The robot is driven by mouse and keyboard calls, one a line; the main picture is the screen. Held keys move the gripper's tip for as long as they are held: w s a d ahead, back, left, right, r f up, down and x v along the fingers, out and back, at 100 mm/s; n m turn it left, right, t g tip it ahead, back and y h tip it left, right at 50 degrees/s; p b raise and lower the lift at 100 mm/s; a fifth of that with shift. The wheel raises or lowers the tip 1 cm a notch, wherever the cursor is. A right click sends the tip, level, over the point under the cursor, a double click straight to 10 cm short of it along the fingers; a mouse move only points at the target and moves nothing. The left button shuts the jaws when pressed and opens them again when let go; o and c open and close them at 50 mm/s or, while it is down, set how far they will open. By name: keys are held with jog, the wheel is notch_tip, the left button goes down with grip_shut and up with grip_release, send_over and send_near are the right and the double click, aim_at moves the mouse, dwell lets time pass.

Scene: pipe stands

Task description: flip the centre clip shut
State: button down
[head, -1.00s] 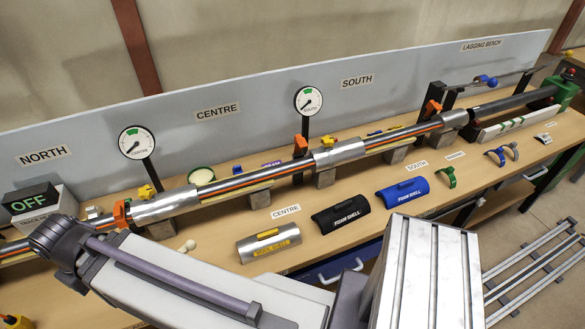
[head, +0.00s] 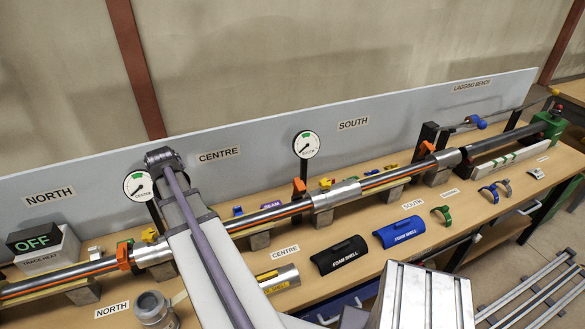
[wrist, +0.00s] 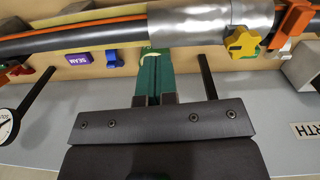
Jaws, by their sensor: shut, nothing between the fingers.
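Orange clips stand along the pipe (head: 270,214): one near the left sleeve (head: 123,255), one mid-pipe (head: 298,187) and one farther right (head: 427,147). No label on them shows which is the centre clip. The mid-pipe clip's tab sticks up above the pipe. In the wrist view an orange clip (wrist: 290,30) shows at the right, beside a silver sleeve (wrist: 215,18) and a yellow star knob (wrist: 242,42). My gripper (wrist: 152,62) is shut and empty, its green fingers pointing at the pipe and apart from the orange clip. My arm hides the fingers in the head view.
Gauges on black posts (head: 306,145) rise behind the pipe, before the grey back panel (head: 270,135). A purple SEAM block (wrist: 80,59) and a blue piece (wrist: 112,60) lie near my fingers. Foam shells (head: 340,255) lie on the bench front.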

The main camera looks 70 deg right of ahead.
jog(key=s+d+r+m+p, duration=0.1)
jog(key=s+d+m, duration=0.5)
jog(key=d, duration=0.6)
jog(key=s+d+r+m+g+y+p, duration=0.1)
jog(key=s+d+m, duration=0.5)
jog(key=d, duration=0.7)
jog(key=s+d+r+m+y+p, duration=0.1)
jog(key=s+d+m, duration=0.4)
jog(key=d, duration=0.8)
jog(key=shift+s+r+m+g, duration=0.4)
jog(key=shift+r+m, duration=0.5)
jog(key=shift+m, duration=0.1)
jog(key=s+a+f+b, duration=0.4)
jog(key=f+b, duration=0.6)
jog(key=shift+s+a+f, duration=0.15)
jog(key=shift+a+f, duration=0.2)
jog(key=shift+a, duration=0.05)
